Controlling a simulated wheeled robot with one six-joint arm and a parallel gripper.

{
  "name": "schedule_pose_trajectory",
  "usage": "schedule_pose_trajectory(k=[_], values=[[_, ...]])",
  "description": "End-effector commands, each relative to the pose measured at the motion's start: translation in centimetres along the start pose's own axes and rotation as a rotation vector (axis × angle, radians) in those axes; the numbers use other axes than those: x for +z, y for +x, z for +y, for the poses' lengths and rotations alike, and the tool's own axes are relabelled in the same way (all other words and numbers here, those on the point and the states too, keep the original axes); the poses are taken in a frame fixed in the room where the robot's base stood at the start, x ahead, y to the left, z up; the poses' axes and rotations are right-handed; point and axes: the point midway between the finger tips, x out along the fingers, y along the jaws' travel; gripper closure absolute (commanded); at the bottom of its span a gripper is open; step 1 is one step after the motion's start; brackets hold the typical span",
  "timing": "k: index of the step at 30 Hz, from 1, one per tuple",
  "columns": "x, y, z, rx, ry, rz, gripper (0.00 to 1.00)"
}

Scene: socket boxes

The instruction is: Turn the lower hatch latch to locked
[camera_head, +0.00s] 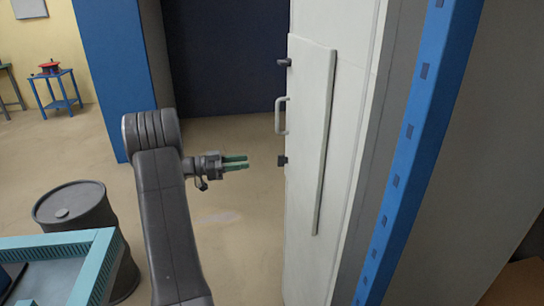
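The white hatch door (308,130) stands upright to the right of centre, seen at a steep angle. The lower latch (282,161) is a small dark block at the door's left edge. The upper latch (284,62) is a similar dark piece higher on the same edge. A pale handle (280,115) sits between them. My gripper (247,163) points right toward the lower latch with green fingers. The two fingers are apart with a narrow gap and nothing shows between them. A gap separates the fingertips from the latch. The latch's exact turn is too small to tell.
A dark barrel (84,222) and a teal-rimmed tray or table (98,262) stand at the lower left. A blue stand (58,92) with a red object (50,67) is at the far left. A blue post (408,150) rises at the right. The floor left of the door is clear.

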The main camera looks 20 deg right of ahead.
Motion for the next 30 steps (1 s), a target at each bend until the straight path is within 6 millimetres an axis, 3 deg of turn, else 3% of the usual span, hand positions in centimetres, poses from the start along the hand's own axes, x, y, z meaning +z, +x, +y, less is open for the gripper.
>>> schedule_pose_trajectory(k=[9,15,21,30], values=[[-0.3,7.0,0.2,0.005,-0.003,-0.001,0.67],[-0.2,10.2,0.1,0.003,-0.004,-0.002,0.67],[-0.1,11.7,0.1,0.001,-0.003,-0.002,0.67],[0.0,11.8,0.1,0.000,-0.003,-0.002,0.67]])
